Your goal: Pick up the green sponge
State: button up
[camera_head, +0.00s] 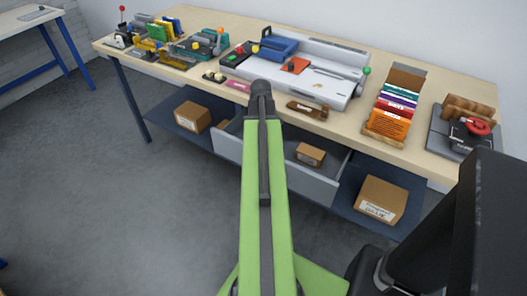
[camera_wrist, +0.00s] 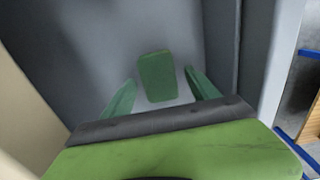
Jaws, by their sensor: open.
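In the wrist view a green sponge (camera_wrist: 157,80) lies on a grey surface that looks like the floor of a container, with grey walls around it. My gripper (camera_wrist: 160,76) is open, with one green finger to the left of the sponge and one to the right. A gap shows between each finger and the sponge, and I cannot tell how far above the surface the fingertips are. In the head view my arm hides the sponge and my gripper.
A workbench (camera_head: 455,77) carries a white machine (camera_head: 335,82), a card rack and small tools. Below it a grey drawer (camera_head: 300,183) is pulled out, holding a cardboard box (camera_head: 310,154). More boxes (camera_head: 381,200) sit on the lower shelf. The floor in front is clear.

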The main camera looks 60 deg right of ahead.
jog(key=shift+r, duration=0.1)
jog(key=shift+c, duration=0.4)
jog(key=c, duration=1.3)
notch_tip(320, 180, up, 10)
jog(key=p, duration=1)
jog(key=shift+r, duration=0.15)
jog(key=shift+c, duration=0.3)
jog(key=o, duration=0.7)
jog(key=c, duration=0.5)
jog(key=shift+c, duration=0.4)
